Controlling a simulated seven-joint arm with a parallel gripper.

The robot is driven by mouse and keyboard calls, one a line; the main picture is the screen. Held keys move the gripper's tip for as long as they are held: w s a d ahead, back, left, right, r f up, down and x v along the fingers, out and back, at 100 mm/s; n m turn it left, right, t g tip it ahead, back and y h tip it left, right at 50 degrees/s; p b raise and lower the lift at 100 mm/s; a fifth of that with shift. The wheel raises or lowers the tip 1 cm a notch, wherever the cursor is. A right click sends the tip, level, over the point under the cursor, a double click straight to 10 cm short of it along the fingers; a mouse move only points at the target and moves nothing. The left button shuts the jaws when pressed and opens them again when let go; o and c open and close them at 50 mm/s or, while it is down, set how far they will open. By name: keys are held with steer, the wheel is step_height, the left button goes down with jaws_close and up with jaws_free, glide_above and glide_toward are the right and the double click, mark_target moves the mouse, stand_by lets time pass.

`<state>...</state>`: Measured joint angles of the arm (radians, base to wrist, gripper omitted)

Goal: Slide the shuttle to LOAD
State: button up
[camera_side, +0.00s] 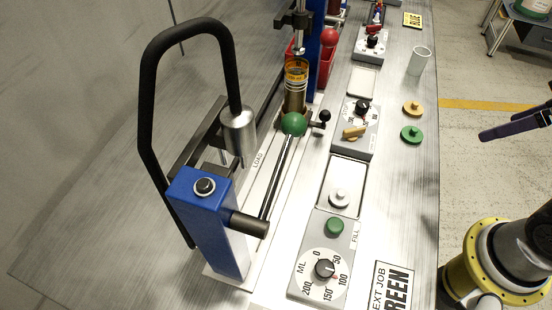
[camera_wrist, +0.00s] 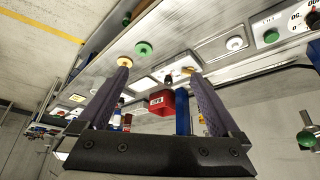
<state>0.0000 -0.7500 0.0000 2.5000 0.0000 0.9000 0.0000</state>
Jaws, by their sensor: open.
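A pale track with the word LOAD (camera_side: 258,160) on it runs along the pump in the side view. At its far end stands a brown and amber cylinder (camera_side: 295,88), beyond the LOAD word. A black ball knob (camera_side: 324,116) sticks out beside the cylinder's foot; I take this to be the shuttle's handle, with the shuttle body partly hidden by the green ball (camera_side: 293,124) of a lever. My gripper (camera_wrist: 158,68) is open and empty in the wrist view. One finger (camera_side: 512,126) shows at the right edge of the side view, well away from the track.
A blue pump post (camera_side: 208,220) with a tall black looped hose (camera_side: 146,110) and a metal nozzle (camera_side: 238,135) stands near the track. A dial panel (camera_side: 322,268), a glass tube (camera_side: 419,61), yellow (camera_side: 413,108) and green (camera_side: 412,133) discs lie right of it. A red bin (camera_wrist: 160,102) stands behind.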

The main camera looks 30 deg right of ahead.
steer(key=shift+n, duration=0.3)
steer(key=c, duration=0.5)
steer(key=shift+w+a+r+n, duration=0.1)
steer(key=shift+a+r+n, duration=0.1)
steer(key=shift+n, duration=0.4)
steer(key=w+a+r+n+y, duration=0.1)
steer(key=w+a+r+n, duration=0.1)
steer(key=w+r+n, duration=0.25)
steer(key=n+g+y, duration=0.3)
steer(key=n+g, duration=0.1)
steer(key=n, duration=0.3)
glide_above(328, 112)
steer(key=s+d, duration=0.2)
steer(key=d, duration=0.3)
step_height(328, 112, down, 9)
steer(key=x, duration=1.3)
steer(key=shift+a+f, duration=0.1)
steer(key=shift+a, duration=0.05)
